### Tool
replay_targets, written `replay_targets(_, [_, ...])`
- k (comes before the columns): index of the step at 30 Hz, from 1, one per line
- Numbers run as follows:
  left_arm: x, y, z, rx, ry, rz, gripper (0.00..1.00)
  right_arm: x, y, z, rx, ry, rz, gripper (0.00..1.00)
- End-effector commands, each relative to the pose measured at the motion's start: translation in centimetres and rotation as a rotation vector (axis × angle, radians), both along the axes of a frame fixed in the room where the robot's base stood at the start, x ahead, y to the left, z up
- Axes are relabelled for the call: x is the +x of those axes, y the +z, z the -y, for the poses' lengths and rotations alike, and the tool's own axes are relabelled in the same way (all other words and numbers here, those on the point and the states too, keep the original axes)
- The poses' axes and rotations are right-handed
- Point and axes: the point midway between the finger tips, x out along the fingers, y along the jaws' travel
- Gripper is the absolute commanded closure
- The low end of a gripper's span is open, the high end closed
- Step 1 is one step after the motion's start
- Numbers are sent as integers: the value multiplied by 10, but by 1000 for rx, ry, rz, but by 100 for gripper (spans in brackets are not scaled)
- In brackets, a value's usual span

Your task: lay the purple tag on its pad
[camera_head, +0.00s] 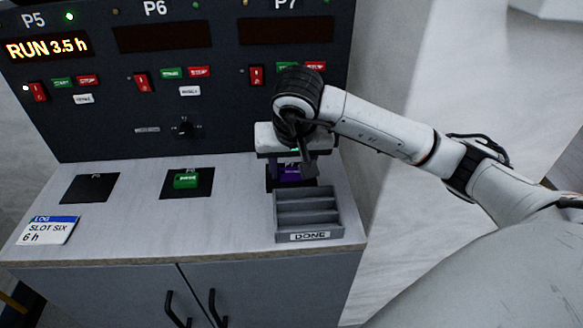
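The purple tag (290,173) shows under my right gripper (290,168), at the right-hand black pad (271,183) on the counter. The gripper points down over this pad and hides much of the tag and pad. Its fingers are around the tag, but I cannot tell whether they grip it, or whether the tag touches the pad. My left gripper is not in view.
A grey slotted tray (309,236) marked DONE stands just in front of the right pad. A green tag (186,181) lies on the middle pad (203,184). The left pad (91,188) is empty. A log card (47,231) lies front left. The control panel (105,115) rises behind.

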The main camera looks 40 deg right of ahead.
Motion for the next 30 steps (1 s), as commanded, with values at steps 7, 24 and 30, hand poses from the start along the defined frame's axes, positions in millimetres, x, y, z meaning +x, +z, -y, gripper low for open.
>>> replay_targets(7, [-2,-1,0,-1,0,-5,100,0,0,0,1,0,-1,42])
replay_targets(24, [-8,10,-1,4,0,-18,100,-22,76,-14,-2,2,7,42])
replay_targets(30, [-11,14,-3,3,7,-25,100,-34,105,-21,-1,0,4,42])
